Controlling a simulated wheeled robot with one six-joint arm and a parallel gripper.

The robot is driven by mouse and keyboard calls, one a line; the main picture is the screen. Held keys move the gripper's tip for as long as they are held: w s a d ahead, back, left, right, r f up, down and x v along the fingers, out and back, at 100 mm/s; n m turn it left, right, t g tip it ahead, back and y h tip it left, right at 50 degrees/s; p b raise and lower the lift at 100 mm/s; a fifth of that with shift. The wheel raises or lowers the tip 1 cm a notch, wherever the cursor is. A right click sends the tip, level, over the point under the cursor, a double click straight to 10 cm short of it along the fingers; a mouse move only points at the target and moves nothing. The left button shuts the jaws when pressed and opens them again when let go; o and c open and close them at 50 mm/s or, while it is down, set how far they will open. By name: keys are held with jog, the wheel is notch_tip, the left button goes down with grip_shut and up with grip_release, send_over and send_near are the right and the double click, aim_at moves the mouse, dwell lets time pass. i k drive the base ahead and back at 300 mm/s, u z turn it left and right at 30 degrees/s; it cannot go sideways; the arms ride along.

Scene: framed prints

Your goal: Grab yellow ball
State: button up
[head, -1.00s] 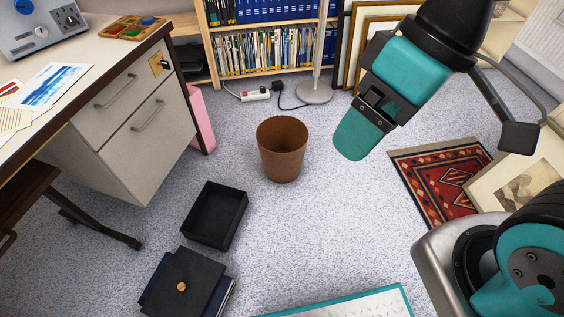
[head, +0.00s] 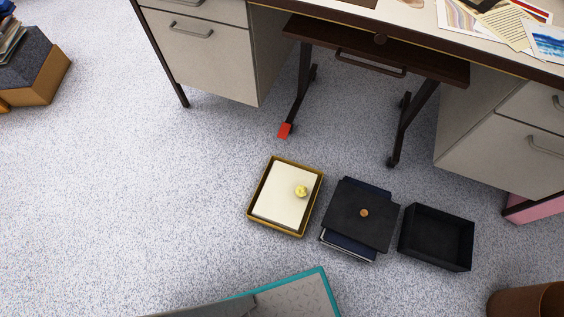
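The yellow ball (head: 301,191) is small and pale. It rests on white paper in a shallow yellow-brown tray (head: 256,225) on the floor, right of the paper's middle. My gripper and arm are outside the current head view, so I cannot see how far they are from the ball or whether the gripper is open. Nothing covers the ball.
A dark stack (head: 345,215) with a small orange-brown round thing (head: 364,213) stands right of the tray, then an empty black box (head: 437,236). A desk (head: 206,62) spans the back. A red object (head: 285,130) lies behind the tray. Open floor lies left.

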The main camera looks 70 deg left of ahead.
aim_at(301, 190)
jog(key=u, duration=5.1)
jog(key=k, duration=0.85)
jog(key=z, duration=1.4)
